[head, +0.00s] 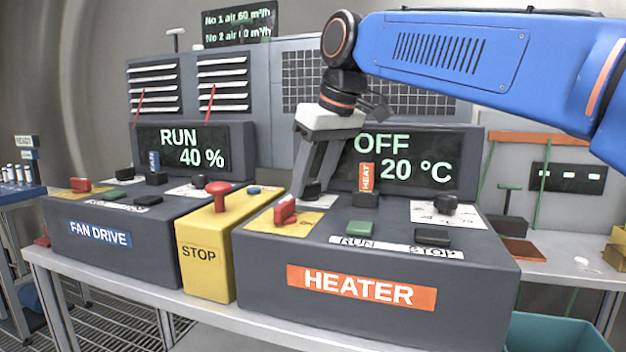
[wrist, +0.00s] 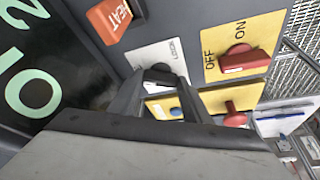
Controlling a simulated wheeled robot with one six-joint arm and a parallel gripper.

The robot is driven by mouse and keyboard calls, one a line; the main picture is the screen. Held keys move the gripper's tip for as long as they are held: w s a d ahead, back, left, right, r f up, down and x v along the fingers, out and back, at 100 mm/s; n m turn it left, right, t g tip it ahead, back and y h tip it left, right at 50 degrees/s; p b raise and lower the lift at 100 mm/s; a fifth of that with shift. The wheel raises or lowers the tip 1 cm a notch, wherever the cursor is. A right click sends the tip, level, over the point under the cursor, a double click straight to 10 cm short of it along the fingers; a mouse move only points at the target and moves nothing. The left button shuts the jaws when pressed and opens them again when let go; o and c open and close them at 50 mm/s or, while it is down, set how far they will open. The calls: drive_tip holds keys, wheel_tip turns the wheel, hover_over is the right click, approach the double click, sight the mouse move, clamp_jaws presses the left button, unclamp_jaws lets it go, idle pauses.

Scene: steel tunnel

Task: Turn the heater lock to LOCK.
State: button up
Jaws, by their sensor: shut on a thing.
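The heater console (head: 360,287) is a dark grey box with an orange HEATER label. The heater display (head: 405,160) reads OFF, 20 °C.
A red switch (head: 285,210) on a yellow ON/OFF plate stands just in front of the lock. The orange HEAT tag (head: 366,178) is to its right. A yellow STOP box (head: 205,265) with a red mushroom button (head: 218,190) and the fan drive console (head: 100,260) stand left.

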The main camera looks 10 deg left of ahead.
drive_tip(key=m, duration=0.2)
drive_tip(key=m+t+h, duration=0.1)
drive_tip(key=m, duration=0.1)
drive_tip(key=m+h, duration=0.1)
drive_tip(key=m, duration=0.1)
drive_tip(key=shift+s+a+t, duration=0.15)
drive_tip(key=shift+a+t, duration=0.1)
drive_tip(key=shift+t, duration=0.05)
drive_tip(key=m+h, duration=0.1)
drive_tip(key=m, duration=0.2)
drive_tip(key=m+h, duration=0.1)
drive_tip(key=m, duration=0.2)
drive_tip(key=shift+a+m, duration=0.15)
drive_tip(key=shift+m, duration=0.15)
drive_tip(key=shift+h, duration=0.3)
drive_tip(key=o, duration=1)
drive_tip(key=shift+o, duration=0.2)
